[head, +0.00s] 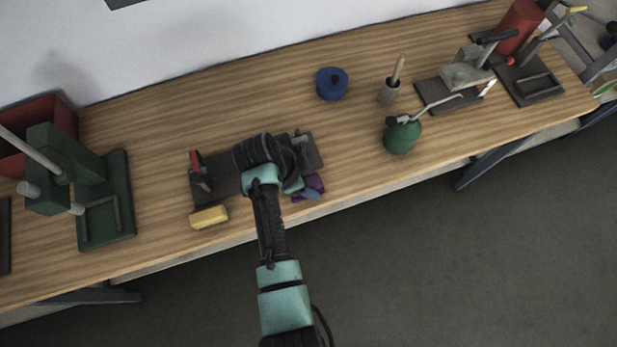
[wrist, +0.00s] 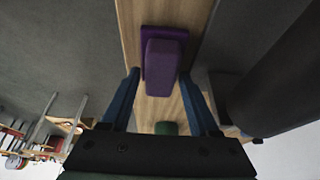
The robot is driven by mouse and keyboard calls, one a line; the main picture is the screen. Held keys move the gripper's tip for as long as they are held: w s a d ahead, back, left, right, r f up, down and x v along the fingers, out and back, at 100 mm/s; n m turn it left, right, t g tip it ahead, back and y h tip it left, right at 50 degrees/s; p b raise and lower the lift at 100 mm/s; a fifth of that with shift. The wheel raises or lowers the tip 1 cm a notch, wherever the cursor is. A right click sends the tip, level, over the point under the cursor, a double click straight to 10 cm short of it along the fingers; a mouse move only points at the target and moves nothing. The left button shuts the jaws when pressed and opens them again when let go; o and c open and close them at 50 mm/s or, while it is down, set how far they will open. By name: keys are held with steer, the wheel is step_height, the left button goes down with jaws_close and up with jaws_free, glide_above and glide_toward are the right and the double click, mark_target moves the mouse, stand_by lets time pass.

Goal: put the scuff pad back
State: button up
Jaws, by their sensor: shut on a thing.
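A dull purple block, which looks like the scuff pad (wrist: 165,62), is between the fingertips of my gripper (wrist: 160,74) in the wrist view. My gripper (head: 305,190) is shut on it, near the table's front edge in the head view. A brighter purple flat piece (head: 316,181) shows there beside the fingers. In the wrist view this purple piece (wrist: 163,31) lies behind the block and is wider than it. I cannot tell whether the two touch. My wrist hides part of this spot in the head view.
A dark fixture with a red part (head: 199,170) and a yellow block (head: 209,217) are left of my wrist on the wooden table (head: 160,120). A green round can (head: 402,137), a blue pot (head: 332,83) and a grey cup (head: 388,92) stand to the right. A green press (head: 105,180) stands left.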

steer(key=shift+f, duration=0.2)
steer(key=o, duration=1.2)
steer(key=shift+r, duration=0.1)
